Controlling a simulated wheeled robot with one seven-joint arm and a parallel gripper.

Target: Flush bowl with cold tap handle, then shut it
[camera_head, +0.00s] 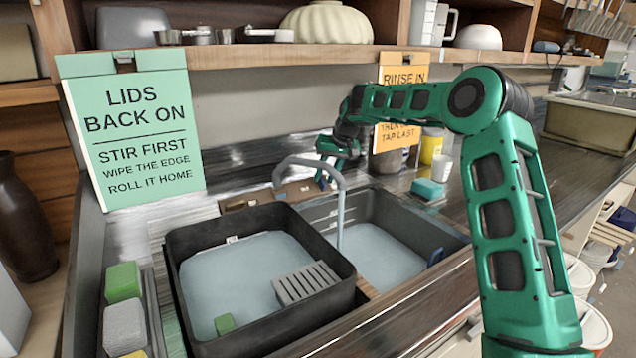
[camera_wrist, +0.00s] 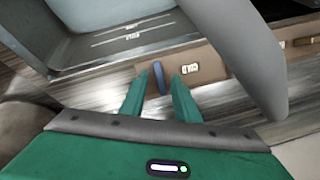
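The cold tap handle is a blue lever (camera_wrist: 158,76) on the brown ledge behind the sink. My gripper (camera_wrist: 159,80) is open, with one green finger either side of the lever and slim gaps showing. The grey tap (camera_head: 312,162) arches over the right sink bowl (camera_head: 408,228), which holds pale water. A thin pale column (camera_head: 340,225) drops from the spout into it and looks like running water.
A black tub (camera_head: 345,290) with pale water and a grey grate (camera_head: 306,283) stands left of the bowl. Green and grey sponges (camera_head: 123,282) lie at left. A teal sponge block (camera_head: 427,189) and a yellow cup (camera_head: 431,148) stand right of the tap. A shelf (camera_head: 250,57) runs above.

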